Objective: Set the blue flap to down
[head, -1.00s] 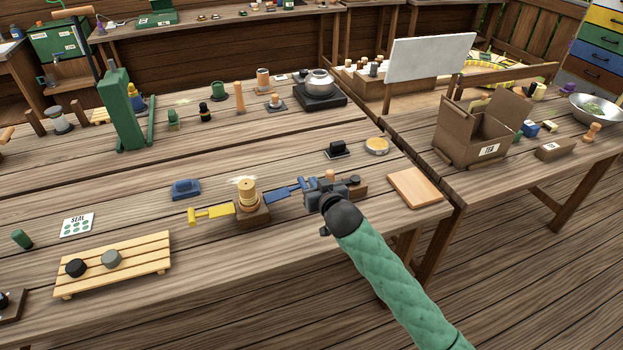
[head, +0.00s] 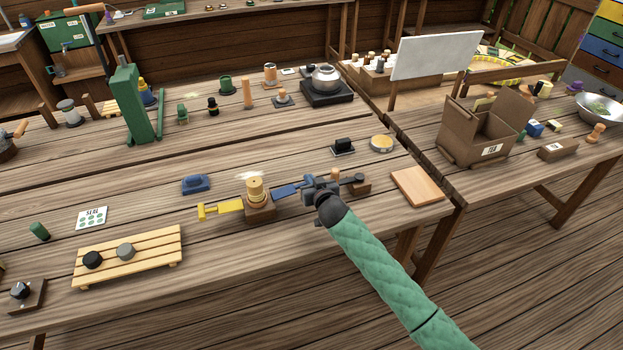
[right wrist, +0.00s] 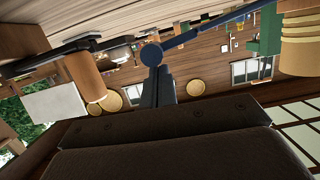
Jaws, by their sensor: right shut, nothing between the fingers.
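The blue flap (head: 288,190) sticks out to the right from a small wooden block (head: 260,208) that carries a ribbed tan cylinder (head: 255,190). A yellow flap (head: 220,210) sticks out on the block's other side. My right gripper (head: 309,184) is shut and empty at the blue flap's outer end. In the right wrist view, the blue flap (right wrist: 205,35) ends in a round tip just ahead of my shut fingers (right wrist: 157,76). I cannot tell whether they touch. The gripper hides part of the flap's end in the head view. My left gripper is not in view.
A dark lever on a wooden post (head: 357,184) stands close right of my gripper. A blue-handled tool (head: 196,184) lies behind the yellow flap. A slatted rack (head: 150,262) is at front left, a wooden board (head: 416,186) at right.

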